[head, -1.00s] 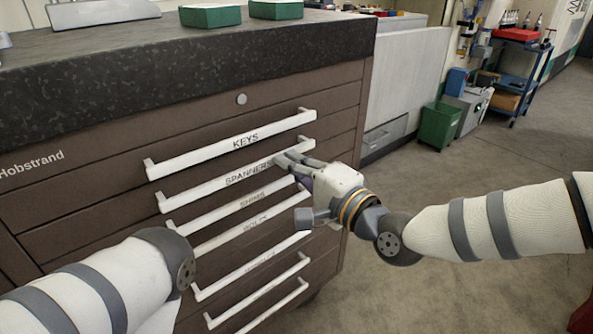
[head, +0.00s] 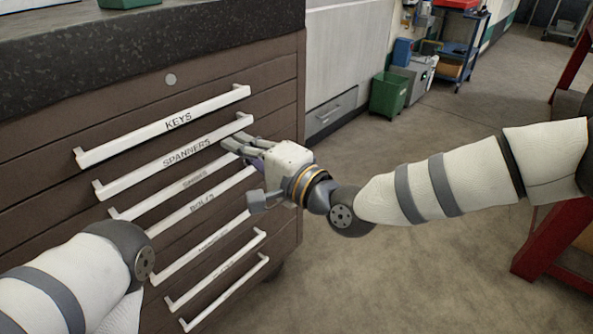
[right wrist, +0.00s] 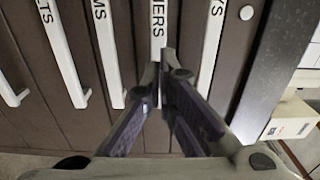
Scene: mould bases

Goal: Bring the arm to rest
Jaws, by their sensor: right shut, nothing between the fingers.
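My right gripper (head: 236,144) is shut and empty, just in front of the drawer cabinet (head: 60,172). In the head view its fingers overlap the right end of the SPANNERS handle (head: 150,168), below the KEYS handle (head: 165,127). In the right wrist view the gripper's fingertips (right wrist: 160,68) meet, pointing at the cabinet front with its labelled white handles. I cannot tell whether they touch a handle. The drawers look shut. My left arm enters at the lower left, and its gripper is out of the picture.
A dark speckled worktop (head: 150,50) caps the cabinet. A green bin (head: 388,95) stands beyond it, near a blue trolley (head: 460,50). A red metal frame (head: 548,240) stands at the right, near my right arm. The floor (head: 400,280) between cabinet and frame is clear.

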